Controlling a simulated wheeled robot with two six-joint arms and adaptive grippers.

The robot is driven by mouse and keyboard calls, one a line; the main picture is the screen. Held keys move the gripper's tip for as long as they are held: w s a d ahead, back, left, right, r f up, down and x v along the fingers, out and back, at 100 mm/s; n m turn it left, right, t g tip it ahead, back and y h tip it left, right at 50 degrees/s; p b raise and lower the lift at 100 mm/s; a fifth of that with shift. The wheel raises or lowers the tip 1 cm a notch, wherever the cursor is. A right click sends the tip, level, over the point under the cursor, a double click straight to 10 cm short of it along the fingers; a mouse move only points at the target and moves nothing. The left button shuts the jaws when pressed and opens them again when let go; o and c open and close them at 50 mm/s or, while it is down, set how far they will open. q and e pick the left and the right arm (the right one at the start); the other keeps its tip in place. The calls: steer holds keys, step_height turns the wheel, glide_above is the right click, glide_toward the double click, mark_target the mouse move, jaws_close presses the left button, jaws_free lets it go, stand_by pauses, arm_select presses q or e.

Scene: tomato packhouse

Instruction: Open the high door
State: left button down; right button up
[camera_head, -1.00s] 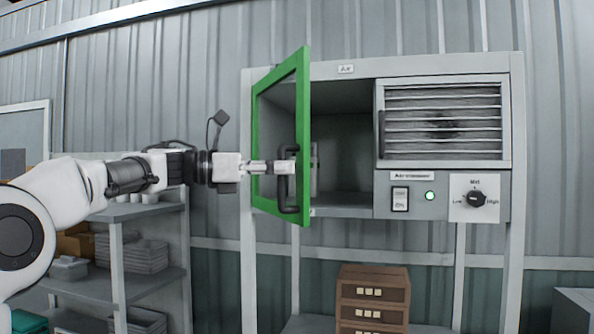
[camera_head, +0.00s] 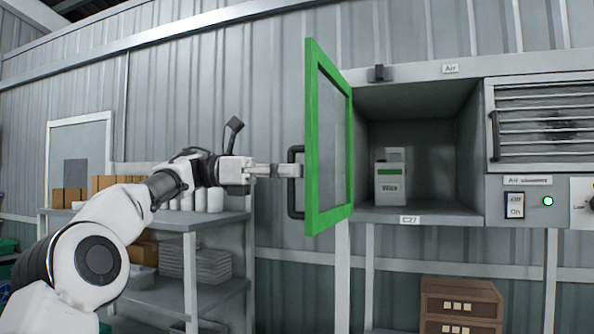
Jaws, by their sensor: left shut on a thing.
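The high door (camera_head: 313,150) has a green frame with a clear pane and stands swung wide open, hinged at the left side of the high cabinet compartment (camera_head: 420,214). Its dark handle (camera_head: 292,207) is on the door's outer face, to the left. My left gripper (camera_head: 292,171) is shut on the handle at about its middle. Inside the compartment a white box with a green band (camera_head: 390,178) stands upright on the compartment floor. My right gripper is not in view.
Right of the compartment are a louvred air unit (camera_head: 545,125), a switch (camera_head: 514,205) and a lit green lamp (camera_head: 548,201). A brown drawer box (camera_head: 460,300) sits below. A grey shelf (camera_head: 165,222) with cartons and white containers stands behind my left arm.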

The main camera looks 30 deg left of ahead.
arm_select(q)
steer(key=shift+a, duration=0.55)
steer(key=c, duration=1.2)
jaws_free()
steer(key=shift+o, duration=0.3)
steer(key=shift+w+d, duration=0.1)
steer(key=v, duration=0.7)
steer(key=shift+a, duration=0.25)
